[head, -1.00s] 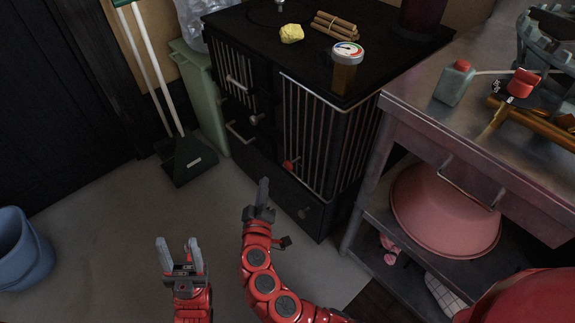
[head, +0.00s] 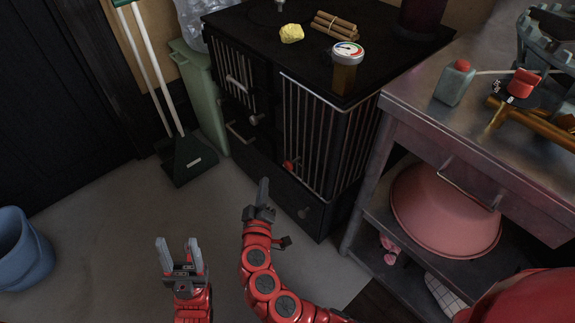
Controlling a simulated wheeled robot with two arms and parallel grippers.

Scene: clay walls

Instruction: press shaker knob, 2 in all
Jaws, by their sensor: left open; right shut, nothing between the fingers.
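A black stove (head: 262,182) with barred doors stands in the middle. A small red knob (head: 289,165) sits low on its front, a metal knob (head: 256,119) higher up and a dark round knob (head: 304,212) on the lower panel. I cannot tell for sure which one is the shaker knob. My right gripper (head: 263,184) is shut and empty, its fingers pointing up, just left of and below the red knob in the picture; they look apart. My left gripper (head: 179,246) is open and empty, lower left, over the floor, away from the stove.
On the stove top are a gauge (head: 347,52), a yellow lump (head: 291,33) and a bundle of sticks (head: 336,23). A metal workbench (head: 420,91) with a pink basin (head: 445,215) stands right. A dustpan (head: 187,160), green bin (head: 208,100) and blue bucket (head: 22,250) are left. Floor between is clear.

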